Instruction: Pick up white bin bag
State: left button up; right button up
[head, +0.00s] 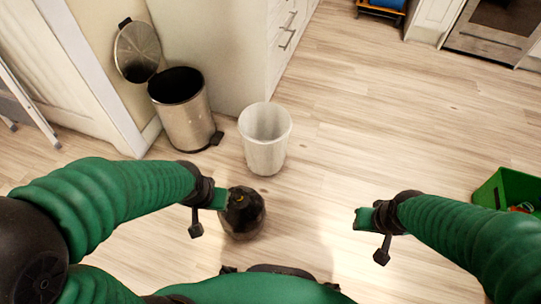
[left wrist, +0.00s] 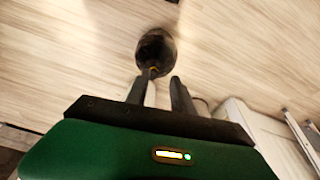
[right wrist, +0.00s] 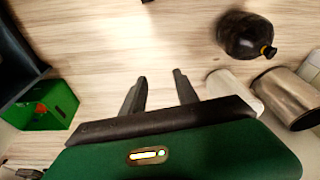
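A white open-topped bin (head: 265,150) stands upright on the floor in the head view; I cannot tell whether its white inside is a bag. It also shows, partly hidden, in the right wrist view (right wrist: 245,90). A black tied bag (head: 243,218) with a yellow tie sits on the floor nearer me. My left gripper (head: 222,198) is beside the top of the black bag, its fingers apart; the bag shows past the fingertips in the left wrist view (left wrist: 156,50). My right gripper (head: 360,218) is open and empty over bare floor to the right.
A steel pedal bin (head: 188,118) with its lid (head: 137,52) raised stands behind left, by the wall. A white drawer cabinet (head: 220,50) is behind the white bin. A green crate (head: 495,192) with items in it stands at the right. The floor between is clear.

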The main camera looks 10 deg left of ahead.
aim_at(265, 127)
jog(key=i+l+u, duration=0.15)
jog(key=l, duration=0.2)
jog(key=i+l+u, duration=0.15)
jog(key=l, duration=0.25)
jog(key=i+l+u, duration=0.15)
jog(key=l, duration=0.25)
jog(key=i+l+u, duration=0.15)
jog(key=l, duration=0.25)
jog(key=i+l+u, duration=0.4)
jog(key=i+l, duration=0.65)
